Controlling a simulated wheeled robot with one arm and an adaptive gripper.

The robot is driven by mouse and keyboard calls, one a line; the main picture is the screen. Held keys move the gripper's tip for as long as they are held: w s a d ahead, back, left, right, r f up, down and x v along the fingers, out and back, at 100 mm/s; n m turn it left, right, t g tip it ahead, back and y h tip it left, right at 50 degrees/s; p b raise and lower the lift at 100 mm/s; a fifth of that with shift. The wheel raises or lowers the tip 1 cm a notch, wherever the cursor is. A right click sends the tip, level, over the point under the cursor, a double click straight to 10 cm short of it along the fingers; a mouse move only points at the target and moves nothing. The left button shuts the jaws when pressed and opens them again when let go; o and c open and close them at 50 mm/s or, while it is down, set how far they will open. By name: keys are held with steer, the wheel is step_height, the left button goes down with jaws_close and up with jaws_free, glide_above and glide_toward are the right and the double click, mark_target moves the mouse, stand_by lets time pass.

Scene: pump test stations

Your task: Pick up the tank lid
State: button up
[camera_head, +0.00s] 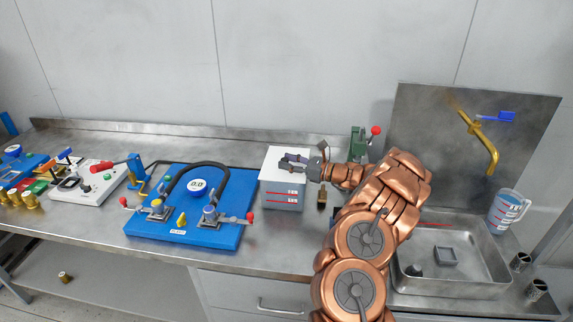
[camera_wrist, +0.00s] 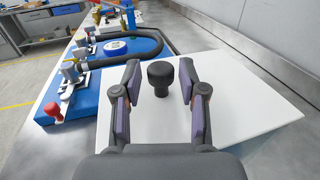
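The tank lid (camera_wrist: 235,92) is a flat white plate with a dark round knob (camera_wrist: 160,78) standing on it. In the head view the lid (camera_head: 272,153) lies on top of the grey tank (camera_head: 282,196), which has red level lines. My gripper (camera_wrist: 158,88) is open, with its two purple-padded fingers on either side of the knob. A gap shows between each finger and the knob. In the head view my gripper (camera_head: 293,162) is over the lid and hides the knob.
A blue pump board (camera_head: 150,229) with a black hose and red-tipped valves stands left of the tank. A green device (camera_head: 358,144) with a red knob is behind my arm. A sink (camera_head: 480,264) and a measuring jug (camera_head: 506,210) are at right.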

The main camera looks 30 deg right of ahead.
jaws_close()
steer(key=shift+r, duration=0.1)
